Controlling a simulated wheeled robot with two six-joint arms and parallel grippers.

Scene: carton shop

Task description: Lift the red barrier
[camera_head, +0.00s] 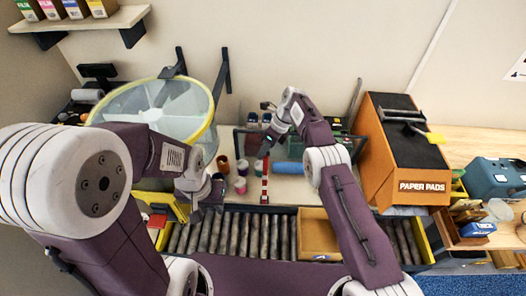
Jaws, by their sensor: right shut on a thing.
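The red barrier (265,183) is a slim red and white striped bar at the middle of the bench, seen as a near-upright strip above the roller conveyor. My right gripper (265,150) is at the bar's upper end and is shut on it; the fingertips are small and partly hidden by the wrist. My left gripper (212,192) hangs over the conveyor's back edge, left of the barrier and apart from it. Its fingers are too small and dark to show whether they are open.
The roller conveyor (238,235) runs across the front, with a cardboard carton (318,236) on it. Small cups (241,167) stand left of the barrier. A blue roll (289,168) lies to its right. An orange paper pads box (386,165) and a round yellow-rimmed fan-like drum (150,108) flank the bench.

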